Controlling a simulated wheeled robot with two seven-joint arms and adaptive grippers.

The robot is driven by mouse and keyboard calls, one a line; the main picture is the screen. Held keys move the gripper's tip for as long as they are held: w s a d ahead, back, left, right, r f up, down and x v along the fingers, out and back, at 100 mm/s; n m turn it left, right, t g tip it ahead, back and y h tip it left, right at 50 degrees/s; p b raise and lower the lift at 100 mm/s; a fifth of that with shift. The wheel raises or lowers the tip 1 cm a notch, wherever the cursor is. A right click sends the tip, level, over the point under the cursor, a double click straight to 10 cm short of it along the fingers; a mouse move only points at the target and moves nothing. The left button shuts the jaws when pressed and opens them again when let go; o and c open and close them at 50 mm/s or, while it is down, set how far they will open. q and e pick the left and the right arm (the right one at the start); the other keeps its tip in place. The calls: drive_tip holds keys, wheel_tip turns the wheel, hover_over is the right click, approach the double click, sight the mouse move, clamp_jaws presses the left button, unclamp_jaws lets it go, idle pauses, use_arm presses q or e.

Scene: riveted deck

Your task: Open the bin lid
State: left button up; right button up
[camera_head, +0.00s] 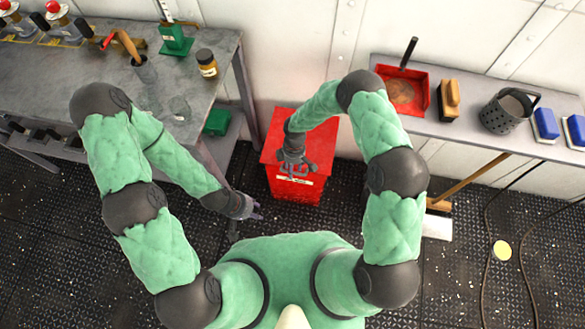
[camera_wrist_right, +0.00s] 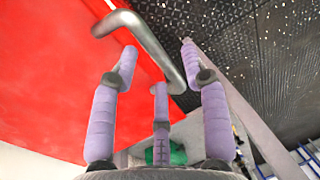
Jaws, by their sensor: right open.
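The red bin (camera_head: 296,192) stands on the floor in front of me, against the wall. Its flat red lid (camera_head: 274,148) looks shut. In the right wrist view the red surface (camera_wrist_right: 50,80) fills the left side, and a bent metal handle (camera_wrist_right: 152,46) runs in front of it, between the fingertips. My right gripper (camera_head: 298,168) is at the bin's front edge; in its wrist view its purple fingers (camera_wrist_right: 160,66) are open around the handle, not closed on it. My left gripper (camera_head: 256,213) hangs empty left of the bin; its opening is too small to judge.
A grey workbench (camera_head: 100,80) stands left of the bin, with a green box (camera_head: 217,122) on its lower shelf. A shelf (camera_head: 460,130) on the right holds a red tray (camera_head: 420,82) and a perforated bucket (camera_head: 505,113). A broom (camera_head: 470,182) leans below it.

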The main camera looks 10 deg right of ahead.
drive_tip(key=shift+c, duration=0.3)
clamp_jaws()
